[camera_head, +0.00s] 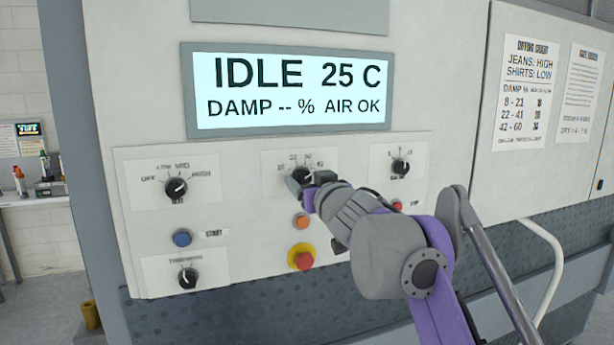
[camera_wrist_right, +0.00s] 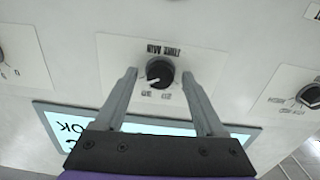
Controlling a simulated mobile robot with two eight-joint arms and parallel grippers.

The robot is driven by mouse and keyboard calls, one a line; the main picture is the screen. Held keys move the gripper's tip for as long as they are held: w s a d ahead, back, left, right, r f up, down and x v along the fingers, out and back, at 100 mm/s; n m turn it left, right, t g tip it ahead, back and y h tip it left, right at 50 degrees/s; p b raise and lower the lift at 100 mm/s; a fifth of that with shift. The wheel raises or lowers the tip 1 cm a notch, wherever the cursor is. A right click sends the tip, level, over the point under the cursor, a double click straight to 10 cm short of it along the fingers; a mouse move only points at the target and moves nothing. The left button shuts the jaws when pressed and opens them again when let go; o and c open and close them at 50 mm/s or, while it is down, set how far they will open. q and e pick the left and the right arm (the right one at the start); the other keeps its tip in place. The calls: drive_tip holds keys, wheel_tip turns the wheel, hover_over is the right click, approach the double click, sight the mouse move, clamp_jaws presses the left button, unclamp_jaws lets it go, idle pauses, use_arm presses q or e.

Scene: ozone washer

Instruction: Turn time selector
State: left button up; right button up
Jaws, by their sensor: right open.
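The time selector is a black round knob (camera_head: 304,174) in the middle of the panel, partly hidden behind my right gripper in the head view. In the right wrist view the knob (camera_wrist_right: 159,72) appears upside down on its white plate, with a label reading like "TIME MIN". Its white pointer mark points down and left there. My right gripper (camera_head: 299,184) is at the knob; in the wrist view its open fingers (camera_wrist_right: 159,75) stand on either side of the knob, with gaps visible. I cannot tell how deep the fingertips reach. My left gripper is not in view.
The display (camera_head: 290,92) reads IDLE, 25 C, DAMP -- %, AIR OK. Other knobs sit at upper left (camera_head: 176,187), lower left (camera_head: 188,277) and right (camera_head: 400,166). A blue start button (camera_head: 182,238), an orange button (camera_head: 301,221) and a red emergency-style button (camera_head: 302,258) are nearby.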

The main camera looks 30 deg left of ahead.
clamp_jaws()
idle(0.4)
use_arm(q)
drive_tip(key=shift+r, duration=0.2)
use_arm(e)
drive_tip(key=shift+n, duration=0.3)
drive_tip(key=n+p, duration=0.1)
drive_tip(key=n, duration=0.2)
drive_tip(key=shift+r+p, duration=0.15)
drive_tip(key=shift+p, duration=0.15)
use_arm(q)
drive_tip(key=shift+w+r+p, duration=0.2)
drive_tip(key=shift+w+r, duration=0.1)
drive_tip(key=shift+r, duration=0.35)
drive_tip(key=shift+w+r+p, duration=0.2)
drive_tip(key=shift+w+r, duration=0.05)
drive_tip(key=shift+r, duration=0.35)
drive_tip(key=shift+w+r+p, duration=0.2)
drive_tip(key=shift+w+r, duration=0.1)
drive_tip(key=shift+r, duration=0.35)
use_arm(e)
drive_tip(key=shift+n, duration=2)
